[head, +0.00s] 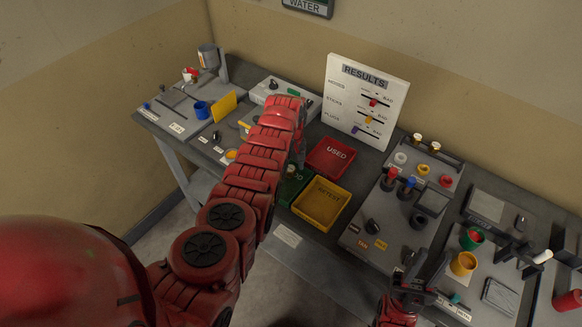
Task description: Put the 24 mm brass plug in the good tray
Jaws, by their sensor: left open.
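The green good tray (284,199) is on the bench, its lettering partly covered by my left arm. My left gripper (298,163) points down over the back of this tray. It is open, but its fingertips are small and dark, and I cannot make out anything between them. I cannot pick out the 24 mm brass plug; it may be hidden behind my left arm. My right gripper (426,268) is low at the right, near the bench's front edge, with its dark fingers apart and nothing visible between them.
The red USED tray (331,158) and yellow RETEST tray (322,204) adjoin the green one. A RESULTS board (366,100) stands behind. A grey fixture panel (383,222) with knobs and coloured parts is right. A blue cup (202,109) and yellow plate (223,106) are left.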

